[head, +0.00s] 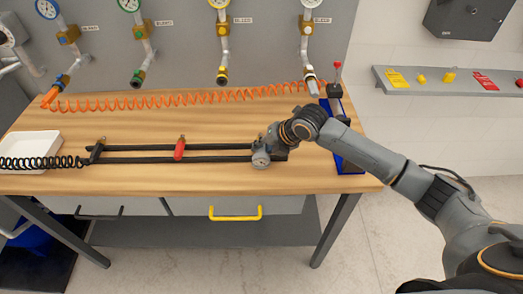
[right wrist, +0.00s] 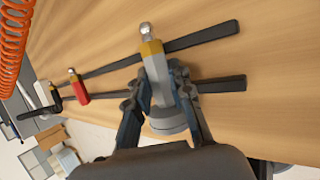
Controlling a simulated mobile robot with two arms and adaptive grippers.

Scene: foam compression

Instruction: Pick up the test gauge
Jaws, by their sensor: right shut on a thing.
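The test gauge (head: 261,159) has a round dial and lies at the right end of the two dark rails (head: 212,160) on the wooden bench. In the right wrist view the gauge (right wrist: 158,85) shows a grey body, a yellow band and a silver tip, with its round part nearest my palm. My right gripper (head: 266,148) reaches over it from the right. In the right wrist view its two fingers (right wrist: 162,92) are shut on the gauge's body, one on each side. I cannot tell whether the gauge is clear of the rails. My left gripper is not in view.
A white tray (head: 32,143) is at left, a blue tray (head: 350,165) at right. An orange coiled hose (head: 180,101) runs along the back below the wall gauges. The bench front is clear.

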